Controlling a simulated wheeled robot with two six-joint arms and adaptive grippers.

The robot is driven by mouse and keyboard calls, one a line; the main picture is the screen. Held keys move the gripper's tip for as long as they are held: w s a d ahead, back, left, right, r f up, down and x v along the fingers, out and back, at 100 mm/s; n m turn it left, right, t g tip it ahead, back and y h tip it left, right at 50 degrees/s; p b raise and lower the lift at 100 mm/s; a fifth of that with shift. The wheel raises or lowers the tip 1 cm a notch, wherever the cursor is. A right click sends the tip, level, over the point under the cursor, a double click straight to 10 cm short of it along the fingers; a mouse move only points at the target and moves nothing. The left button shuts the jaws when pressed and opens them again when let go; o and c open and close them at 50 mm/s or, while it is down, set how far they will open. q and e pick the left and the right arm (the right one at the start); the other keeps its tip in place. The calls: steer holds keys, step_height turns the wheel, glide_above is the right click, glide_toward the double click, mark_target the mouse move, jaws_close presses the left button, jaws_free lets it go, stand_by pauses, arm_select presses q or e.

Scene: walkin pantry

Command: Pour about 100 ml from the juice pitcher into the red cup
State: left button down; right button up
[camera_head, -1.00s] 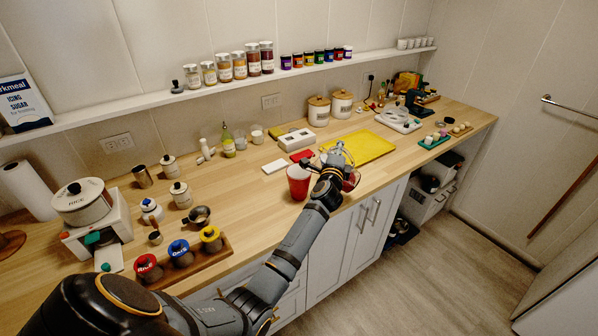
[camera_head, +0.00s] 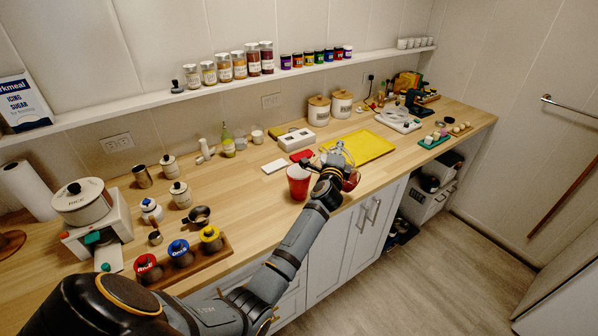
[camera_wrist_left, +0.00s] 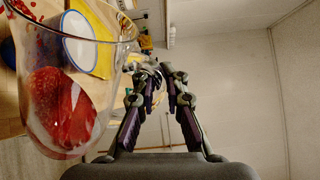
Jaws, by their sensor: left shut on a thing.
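The red cup (camera_head: 298,183) stands upright near the front edge of the counter, just left of my left gripper. The juice pitcher is clear glass with red juice in it. Its red part (camera_head: 353,180) shows just right of my gripper, which partly hides it. In the left wrist view the pitcher (camera_wrist_left: 62,105) fills the left side, with its glass rim at the upper left. My left gripper (camera_head: 328,168) is shut on the pitcher; its fingers (camera_wrist_left: 150,78) show in the left wrist view. I cannot tell the pitcher's exact tilt. My right gripper is not in view.
A yellow tray (camera_head: 372,146) lies behind the pitcher. A red pad (camera_head: 302,156) and a white card (camera_head: 274,166) lie behind the cup. A wooden rack (camera_head: 195,262) with several lidded pots stands at the front left.

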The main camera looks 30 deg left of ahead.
arm_select(q)
steer(key=shift+r, duration=0.15)
steer(key=m+p, duration=0.1)
steer(key=d+m+p, duration=0.1)
steer(key=shift+w+d+r+m, duration=0.3)
steer(key=shift+w, duration=0.1)
steer(key=f+m+b, duration=0.1)
steer(key=f, duration=0.1)
steer(key=d+f+b, duration=0.1)
steer(key=b, duration=0.1)
steer(key=w+d+f+m+b, duration=0.1)
steer(key=f, duration=0.1)
steer(key=shift+d+f+m, duration=0.2)
steer(key=shift+f+m, duration=0.1)
steer(key=shift+f, duration=0.05)
steer(key=w+d+f+m+b, duration=0.2)
steer(key=d+f+m, duration=0.2)
steer(key=m, duration=0.2)
steer(key=shift+d+g, duration=0.3)
stand_by(1.7)
